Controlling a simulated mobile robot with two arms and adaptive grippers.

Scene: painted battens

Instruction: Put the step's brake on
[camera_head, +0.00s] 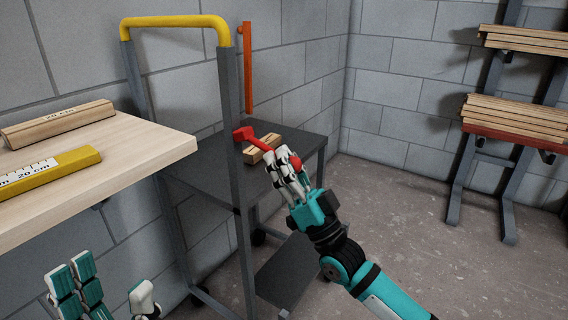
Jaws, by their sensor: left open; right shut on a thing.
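The step (200,170) is a dark grey frame with flat treads, a yellow top rail (175,21) and small wheels. A red brake lever (258,143) is fixed at its near post and slants down to the right, over the upper tread. My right gripper (285,168) is shut on the lever's outer end, and its fingers hide part of it; a red tip shows beyond them. My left gripper (105,288) is open and empty at the bottom left, below the table's edge and apart from the step.
A small wooden block (262,150) lies on the upper tread behind the lever. A light wooden table (140,150) at left bears a batten (60,122) and a yellow ruler-marked piece (45,172). An orange upright bar (247,65) is behind the step. A rack (490,130) of battens stands right; floor between is clear.

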